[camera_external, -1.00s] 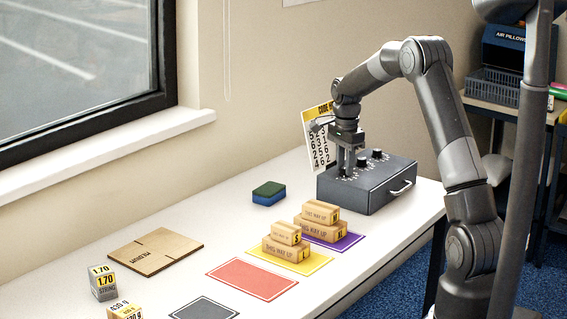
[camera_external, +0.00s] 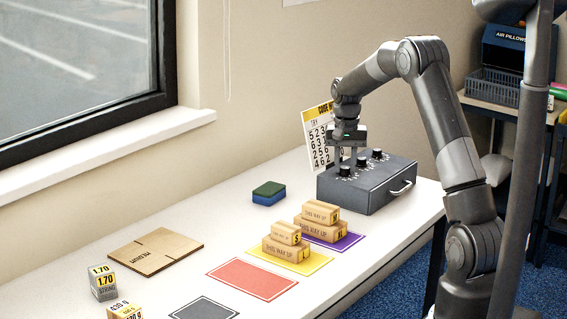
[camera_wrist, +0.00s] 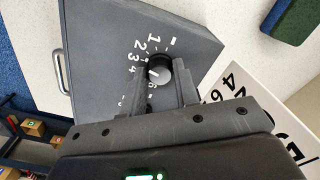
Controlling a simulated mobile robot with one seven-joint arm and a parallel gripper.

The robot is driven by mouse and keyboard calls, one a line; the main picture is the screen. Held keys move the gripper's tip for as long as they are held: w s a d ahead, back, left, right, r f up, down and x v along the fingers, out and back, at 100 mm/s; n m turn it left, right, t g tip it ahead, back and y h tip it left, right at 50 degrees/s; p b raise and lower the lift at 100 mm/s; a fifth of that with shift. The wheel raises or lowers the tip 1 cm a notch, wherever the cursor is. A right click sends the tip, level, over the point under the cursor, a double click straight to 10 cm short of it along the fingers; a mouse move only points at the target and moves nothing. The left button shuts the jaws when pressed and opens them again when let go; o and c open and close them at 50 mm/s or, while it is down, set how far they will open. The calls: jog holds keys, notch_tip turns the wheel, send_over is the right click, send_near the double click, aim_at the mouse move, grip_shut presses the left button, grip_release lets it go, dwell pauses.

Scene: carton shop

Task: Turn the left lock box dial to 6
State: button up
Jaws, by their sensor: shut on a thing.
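The grey lock box (camera_external: 385,190) sits at the far end of the white table, with a row of black dials on its top. My gripper (camera_external: 347,162) points down at the left dial (camera_external: 344,172). In the wrist view the round dial (camera_wrist: 159,68) stands between the two fingers of my gripper (camera_wrist: 162,88), which are shut on it. White numbers 1, 2, 3 and 4 show on the box top beside it. Other marks are partly hidden by the fingers, and I cannot tell which number the dial points to.
A code card (camera_external: 319,140) stands behind the box, close to my gripper. A green and blue sponge-like block (camera_external: 269,193) lies to the left. Stacked cartons (camera_external: 287,247) stand on coloured mats, with a red mat (camera_external: 252,279) in front. The box has a front handle (camera_external: 401,188).

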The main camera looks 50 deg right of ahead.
jog(key=n, duration=0.4)
jog(key=shift+d+n, duration=0.1)
jog(key=shift+n, duration=0.2)
jog(key=n, duration=0.5)
jog(key=shift+n, duration=0.3)
jog(key=n, duration=0.4)
jog(key=shift+n, duration=0.3)
jog(key=n, duration=0.5)
jog(key=shift+n, duration=0.3)
jog(key=o, duration=1)
